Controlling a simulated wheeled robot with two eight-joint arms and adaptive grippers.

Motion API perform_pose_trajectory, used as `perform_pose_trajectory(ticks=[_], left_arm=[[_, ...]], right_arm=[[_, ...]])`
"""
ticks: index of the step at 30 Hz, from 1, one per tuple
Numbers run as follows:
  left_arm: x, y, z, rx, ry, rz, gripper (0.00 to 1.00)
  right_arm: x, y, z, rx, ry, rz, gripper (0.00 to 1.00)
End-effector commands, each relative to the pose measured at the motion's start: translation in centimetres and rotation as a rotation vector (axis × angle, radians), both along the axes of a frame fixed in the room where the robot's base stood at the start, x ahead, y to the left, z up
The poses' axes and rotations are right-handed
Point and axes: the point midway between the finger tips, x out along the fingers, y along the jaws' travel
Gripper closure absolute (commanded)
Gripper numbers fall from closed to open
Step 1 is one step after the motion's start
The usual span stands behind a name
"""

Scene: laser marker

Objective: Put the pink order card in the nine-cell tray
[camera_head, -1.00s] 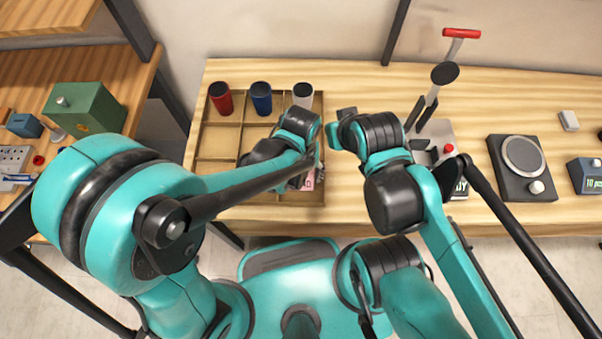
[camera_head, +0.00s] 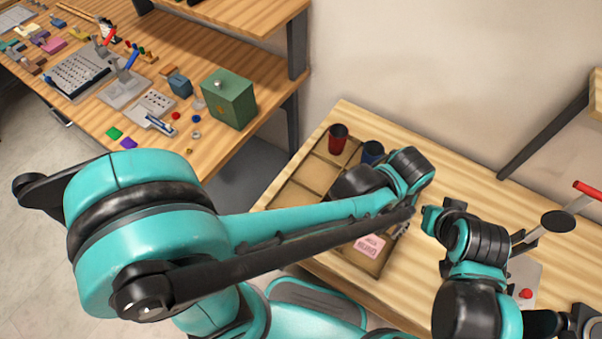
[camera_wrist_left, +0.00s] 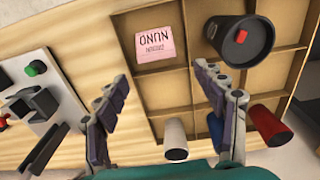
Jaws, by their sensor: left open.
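The pink order card (camera_head: 371,246) lies flat in a near-side cell of the wooden nine-cell tray (camera_head: 283,193). The left wrist view also shows the card (camera_wrist_left: 160,43) inside the cell's walls, with dark print on it. My left gripper (camera_wrist_left: 160,78) is open and empty, its fingers spread apart above the tray and apart from the card. In the head view, my left arm hides part of the tray and most of that gripper. My right gripper (camera_head: 453,207) is right of the tray, its fingers too unclear to read.
In the left wrist view, a black cylinder with a red piece (camera_wrist_left: 238,42), a white cup (camera_wrist_left: 175,138), a blue cup (camera_wrist_left: 215,132) and a red cup (camera_wrist_left: 272,128) occupy tray cells. A press with a red handle (camera_head: 556,220) stands right. A side bench holds a green box (camera_head: 229,98).

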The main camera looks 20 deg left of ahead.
Motion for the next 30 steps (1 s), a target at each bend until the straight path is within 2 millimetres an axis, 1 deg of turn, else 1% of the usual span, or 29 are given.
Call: perform_pose_trajectory(ticks=[2, 5, 6, 8, 9, 12, 15, 18, 21, 24, 30], left_arm=[[0.9, 2.3, 1.1, -0.025, -0.034, 0.029, 0.30], [2.4, 6.7, 3.1, -0.071, -0.114, 0.077, 0.30], [2.8, 8.9, 4.0, -0.088, -0.157, 0.099, 0.30], [3.3, 12.1, 5.1, -0.108, -0.227, 0.130, 0.30], [3.4, 14.2, 5.8, -0.115, -0.274, 0.150, 0.30], [3.3, 18.8, 7.0, -0.119, -0.389, 0.196, 0.30], [2.8, 22.4, 7.7, -0.106, -0.485, 0.231, 0.30], [2.4, 24.8, 8.1, -0.088, -0.552, 0.254, 0.30], [2.1, 26.0, 8.3, -0.074, -0.588, 0.265, 0.30], [2.0, 26.4, 8.3, -0.069, -0.602, 0.266, 0.30], [2.0, 26.4, 8.4, -0.069, -0.602, 0.265, 0.30]], right_arm=[[0.0, 0.0, 0.0, 0.000, 0.000, 0.000, 1.00], [0.0, 0.0, 0.0, 0.000, 0.000, 0.000, 1.00], [0.0, 0.0, 0.0, 0.000, 0.000, 0.000, 1.00], [0.0, 0.0, 0.0, 0.000, 0.000, 0.000, 1.00], [0.0, 0.0, 0.0, 0.000, 0.000, 0.000, 1.00], [0.0, 0.0, 0.0, 0.000, 0.000, 0.000, 1.00], [0.0, 0.0, 0.0, 0.000, 0.000, 0.000, 1.00], [0.0, 0.0, 0.0, 0.000, 0.000, 0.000, 1.00], [0.0, 0.0, 0.0, 0.000, 0.000, 0.000, 1.00], [0.0, 0.0, 0.0, 0.000, 0.000, 0.000, 1.00], [0.0, 0.0, 0.0, 0.000, 0.000, 0.000, 1.00]])
